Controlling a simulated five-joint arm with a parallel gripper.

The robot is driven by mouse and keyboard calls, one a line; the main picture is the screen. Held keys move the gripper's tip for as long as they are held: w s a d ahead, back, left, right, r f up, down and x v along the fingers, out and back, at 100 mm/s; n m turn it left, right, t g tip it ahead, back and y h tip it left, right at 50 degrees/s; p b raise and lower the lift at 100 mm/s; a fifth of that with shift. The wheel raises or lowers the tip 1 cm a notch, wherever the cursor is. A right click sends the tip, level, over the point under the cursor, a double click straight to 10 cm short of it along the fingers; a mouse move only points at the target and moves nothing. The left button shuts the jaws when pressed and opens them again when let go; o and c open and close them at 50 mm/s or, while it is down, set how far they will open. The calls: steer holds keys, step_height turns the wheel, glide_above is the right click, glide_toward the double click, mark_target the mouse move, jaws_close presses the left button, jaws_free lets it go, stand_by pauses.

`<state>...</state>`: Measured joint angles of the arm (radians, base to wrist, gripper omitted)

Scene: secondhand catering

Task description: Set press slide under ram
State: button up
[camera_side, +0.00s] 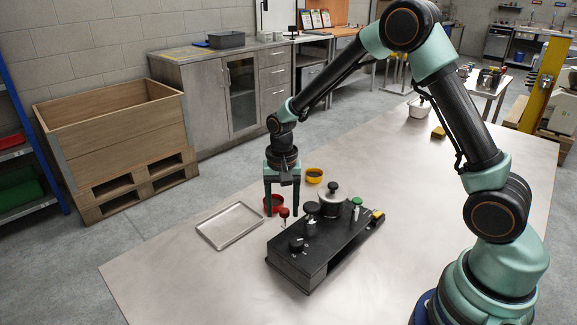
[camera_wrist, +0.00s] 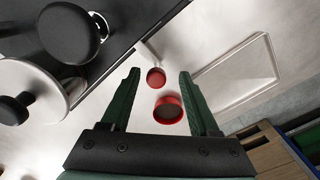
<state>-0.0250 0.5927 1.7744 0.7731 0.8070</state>
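A black press-like unit (camera_side: 318,256) stands on the table, with a silver round part with a dark knob (camera_side: 331,199) on top. It also shows in the wrist view (camera_wrist: 52,28). A red knob (camera_side: 284,212) on a pale stem sits at its left side. The red knob also shows in the wrist view (camera_wrist: 156,77), between the lines of my fingers. My gripper (camera_side: 282,208) points down beside it, open and with nothing seen held. The fingers also show in the wrist view (camera_wrist: 158,85). I cannot tell which part is the ram, or how far the fingertips are from the knob.
A red cup (camera_side: 273,203) stands close behind my gripper, and a yellow cup (camera_side: 313,175) farther back. A shallow metal tray (camera_side: 230,225) lies to the left. Green (camera_side: 357,202) and black (camera_side: 296,244) knobs rise from the unit. The table's front left is clear.

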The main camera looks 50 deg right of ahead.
step_height(320, 180, up, 12)
stand_by(0.7)
steer(key=s+r+n+t, duration=0.2)
steer(key=s+r+n, duration=0.2)
steer(key=s, duration=0.3)
steer(key=s+d+r+n+t, duration=0.1)
steer(key=s+r+n+t, duration=0.2)
steer(key=s+n, duration=0.2)
steer(key=s, duration=0.2)
steer(key=shift+s+r+t, duration=0.3)
steer(key=shift+s+r, duration=0.05)
steer(key=shift+r, duration=0.05)
